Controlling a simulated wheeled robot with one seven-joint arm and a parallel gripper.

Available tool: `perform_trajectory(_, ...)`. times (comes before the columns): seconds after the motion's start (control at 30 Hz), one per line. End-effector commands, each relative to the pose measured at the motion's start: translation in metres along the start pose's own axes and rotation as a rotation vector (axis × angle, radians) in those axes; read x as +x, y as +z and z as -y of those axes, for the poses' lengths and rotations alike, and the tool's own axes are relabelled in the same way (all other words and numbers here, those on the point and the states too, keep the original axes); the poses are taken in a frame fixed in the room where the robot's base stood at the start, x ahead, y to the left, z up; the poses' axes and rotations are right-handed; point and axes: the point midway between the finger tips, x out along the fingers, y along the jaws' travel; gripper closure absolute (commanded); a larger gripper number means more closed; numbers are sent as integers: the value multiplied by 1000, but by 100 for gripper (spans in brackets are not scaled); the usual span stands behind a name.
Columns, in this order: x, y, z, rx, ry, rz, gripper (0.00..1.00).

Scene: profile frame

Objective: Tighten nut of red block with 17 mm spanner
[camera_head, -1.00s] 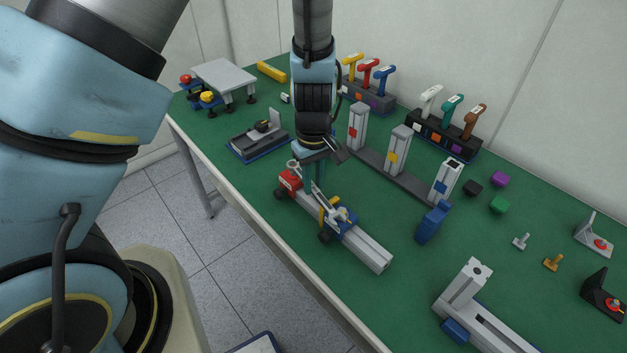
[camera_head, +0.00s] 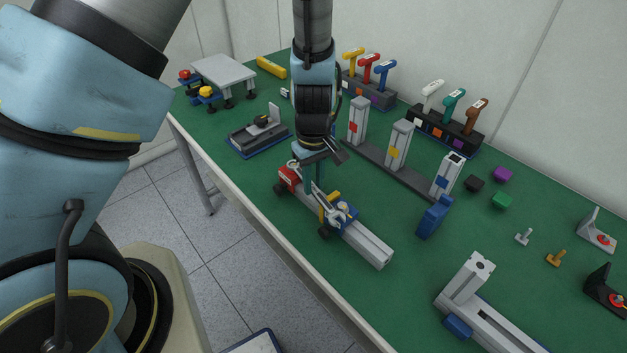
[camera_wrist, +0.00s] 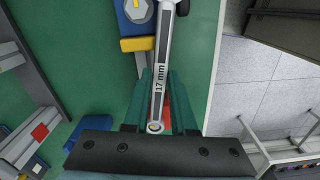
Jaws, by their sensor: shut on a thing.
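The 17 mm spanner (camera_wrist: 160,75) is silver, and its label shows in the wrist view. My gripper (camera_head: 312,187) is shut on it; the teal fingers also flank the handle in the wrist view (camera_wrist: 160,103). The spanner's open jaw (camera_head: 335,215) lies over or beside the blue block (camera_head: 349,214); contact cannot be told. Its ring end is near the red block (camera_head: 287,181), which sits at the far left end of the grey profile rail (camera_head: 368,243). A little red shows between the fingers in the wrist view. The red block's nut cannot be made out.
A yellow piece (camera_wrist: 137,44) sits beside the blue block. Upright profiles (camera_head: 399,145) stand close behind my gripper, with a loose blue block (camera_head: 434,216) to the right. Coloured-handled tools stand in racks at the back. The table's front edge runs close to the rail.

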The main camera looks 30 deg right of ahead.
Motion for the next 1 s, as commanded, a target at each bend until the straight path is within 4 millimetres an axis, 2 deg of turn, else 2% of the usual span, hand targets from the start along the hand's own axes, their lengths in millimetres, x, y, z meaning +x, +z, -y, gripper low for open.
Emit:
perform_trajectory(0.53, -1, 0, -4, -40, 0, 0, 100)
perform_trajectory(1.0, -24, 0, -4, -40, 1, 0, 100)
